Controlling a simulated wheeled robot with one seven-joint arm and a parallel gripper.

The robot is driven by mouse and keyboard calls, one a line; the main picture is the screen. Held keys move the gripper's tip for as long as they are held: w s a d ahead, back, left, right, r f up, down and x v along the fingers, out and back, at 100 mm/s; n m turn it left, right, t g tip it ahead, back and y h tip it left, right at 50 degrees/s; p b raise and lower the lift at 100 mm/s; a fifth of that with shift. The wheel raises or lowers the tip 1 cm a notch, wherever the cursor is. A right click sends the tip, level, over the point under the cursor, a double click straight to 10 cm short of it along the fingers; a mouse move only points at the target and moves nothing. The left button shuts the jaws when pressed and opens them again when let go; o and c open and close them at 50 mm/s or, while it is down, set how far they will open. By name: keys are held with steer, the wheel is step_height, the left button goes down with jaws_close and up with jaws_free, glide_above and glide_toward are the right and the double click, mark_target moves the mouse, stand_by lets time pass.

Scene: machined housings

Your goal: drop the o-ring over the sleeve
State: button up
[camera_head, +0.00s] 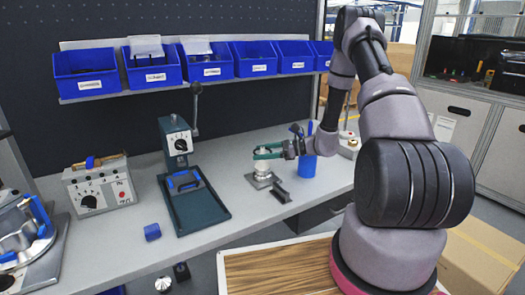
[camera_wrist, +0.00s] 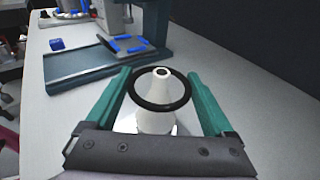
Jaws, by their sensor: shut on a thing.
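The black o-ring (camera_wrist: 133,98) sits between the green fingertips of my gripper (camera_wrist: 160,90) in the wrist view. The gripper is shut on it. The pale cone-shaped sleeve (camera_wrist: 157,121) shows through the ring, its narrow top (camera_wrist: 162,73) inside the ring's outline. I cannot tell how far the ring is above or around the cone. In the head view the sleeve (camera_head: 262,168) stands upright on a grey square plate (camera_head: 262,181), with my gripper (camera_head: 267,152) level with its upper part. The ring is too small to make out there.
A dark bracket-like part (camera_head: 282,192) lies right of the plate. A green press (camera_head: 195,202) and a blue block (camera_head: 152,232) are to the left. Blue bins (camera_head: 205,68) hang above. The bench front is clear.

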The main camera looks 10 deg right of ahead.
steer(key=o, duration=1)
steer(key=shift+o, duration=0.2)
steer(key=v, duration=1)
steer(key=shift+d, duration=0.35)
steer(key=shift+s+r, duration=0.15)
